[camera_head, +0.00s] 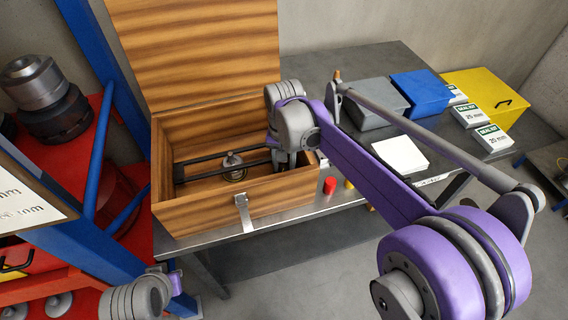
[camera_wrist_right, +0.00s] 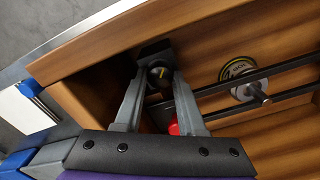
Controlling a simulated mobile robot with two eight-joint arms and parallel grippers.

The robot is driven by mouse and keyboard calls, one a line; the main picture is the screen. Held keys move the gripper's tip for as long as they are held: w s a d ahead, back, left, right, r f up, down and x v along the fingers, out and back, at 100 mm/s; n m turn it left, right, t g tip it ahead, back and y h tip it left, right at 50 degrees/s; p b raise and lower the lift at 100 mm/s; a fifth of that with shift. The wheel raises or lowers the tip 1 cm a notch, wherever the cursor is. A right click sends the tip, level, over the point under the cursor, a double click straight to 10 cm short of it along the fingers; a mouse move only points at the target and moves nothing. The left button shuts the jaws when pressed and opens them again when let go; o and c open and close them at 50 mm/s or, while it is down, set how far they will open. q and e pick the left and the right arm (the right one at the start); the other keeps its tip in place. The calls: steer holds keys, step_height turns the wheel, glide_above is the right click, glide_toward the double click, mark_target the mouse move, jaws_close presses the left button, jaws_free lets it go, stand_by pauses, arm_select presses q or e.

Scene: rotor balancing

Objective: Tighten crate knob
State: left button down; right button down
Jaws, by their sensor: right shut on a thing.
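The wooden crate (camera_head: 190,214) stands open on the bench with its lid raised at the back. Two dark rails cross its inside, with a round metal piece (camera_head: 233,166) in the middle; that piece also shows in the right wrist view (camera_wrist_right: 238,72). My right gripper (camera_head: 284,163) reaches down into the right end of the crate. In the right wrist view my right gripper (camera_wrist_right: 159,82) is shut on a dark knob (camera_wrist_right: 158,72) at the rail end by the crate wall. A red thing (camera_wrist_right: 173,127) shows between the fingers. My left gripper's fingers are not seen.
Right of the crate are a grey box (camera_head: 374,104), a blue box (camera_head: 419,92), a yellow case (camera_head: 490,90), small white boxes and a white sheet (camera_head: 399,154). A red piece (camera_head: 330,186) sits by the crate's front. A red and blue rack is at left.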

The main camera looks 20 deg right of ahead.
mark_target(284, 168)
steer(key=m, duration=0.5)
steer(key=shift+m, duration=0.3)
steer(key=m, duration=0.4)
steer(key=shift+m, duration=0.3)
steer(key=c, duration=0.5)
jaws_free()
step_height(284, 168, up, 11)
steer(key=shift+p, duration=0.3)
steer(key=shift+s+f, duration=0.1)
steer(key=shift+f, duration=0.05)
